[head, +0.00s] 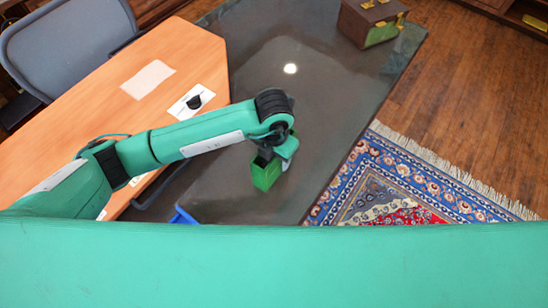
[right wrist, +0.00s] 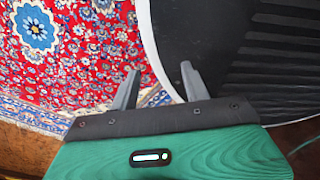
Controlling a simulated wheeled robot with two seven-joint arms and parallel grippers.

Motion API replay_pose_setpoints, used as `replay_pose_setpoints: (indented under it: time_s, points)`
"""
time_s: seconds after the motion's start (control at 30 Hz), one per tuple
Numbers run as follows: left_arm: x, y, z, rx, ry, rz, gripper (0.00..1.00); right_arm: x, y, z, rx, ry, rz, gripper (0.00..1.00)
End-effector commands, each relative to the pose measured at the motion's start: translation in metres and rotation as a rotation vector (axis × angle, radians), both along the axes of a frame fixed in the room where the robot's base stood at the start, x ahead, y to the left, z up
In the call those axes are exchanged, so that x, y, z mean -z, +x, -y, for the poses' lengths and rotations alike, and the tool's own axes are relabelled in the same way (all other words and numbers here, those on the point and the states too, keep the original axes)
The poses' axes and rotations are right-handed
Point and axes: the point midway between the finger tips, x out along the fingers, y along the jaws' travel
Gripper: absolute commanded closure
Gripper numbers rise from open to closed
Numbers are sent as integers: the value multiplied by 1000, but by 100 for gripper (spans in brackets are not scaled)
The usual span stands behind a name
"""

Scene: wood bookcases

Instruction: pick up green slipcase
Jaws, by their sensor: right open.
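The green slipcase (head: 266,175) stands on the dark tabletop in the head view, open side up as far as I can see. My left gripper (head: 266,157) is at its top edge, with the wrist above and partly covering it. I cannot tell whether the fingers are closed on the slipcase or only beside it. In the right wrist view, my right gripper (right wrist: 158,85) is open and empty, with its two grey fingers apart above the rug. The right gripper is not visible in the head view.
The dark table (head: 330,85) is mostly clear. A brown and green box (head: 371,22) with brass clasps sits at its far edge. A blue object (head: 183,216) is near the front. An orange wood desk (head: 185,57), grey chair (head: 67,42) and patterned rug (head: 400,190) surround it.

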Motion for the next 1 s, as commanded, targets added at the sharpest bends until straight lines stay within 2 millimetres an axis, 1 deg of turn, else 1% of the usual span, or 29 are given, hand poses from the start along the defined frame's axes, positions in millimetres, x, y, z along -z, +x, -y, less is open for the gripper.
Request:
replay_pose_setpoints:
  time_s: [0.03, 0.2, 0.47, 0.57, 0.67, 0.77, 0.87, 0.97, 1.0]
  points:
    - [0, 0, 0, 0, 0, 0, 53, 0, 2, 2, 0, -3, 2, 53]
    - [0, 0, 0, 0, 0, 0, 85, 0, 3, 8, 2, -8, 3, 53]
    - [-1, 0, 0, 0, -1, 1, 85, 0, 1, 11, 2, -12, 1, 53]
    - [-5, 1, 0, -1, -1, 2, 85, 1, 1, 11, 2, -11, -1, 53]
    - [-14, 1, 1, -1, -3, 2, 85, 3, 1, 10, 2, -11, -1, 53]
    - [-28, 1, 1, 1, -3, 4, 85, 6, 1, 10, 1, -11, -1, 53]
    - [-51, 2, 1, 1, -4, 6, 85, 11, 0, 9, 1, -10, -3, 53]
    - [-81, 2, 1, 2, -4, 7, 85, 15, 1, 7, 2, -9, -7, 53]
    - [-94, 2, 1, 3, -3, 9, 85, 17, 3, 6, 2, -8, -6, 53]
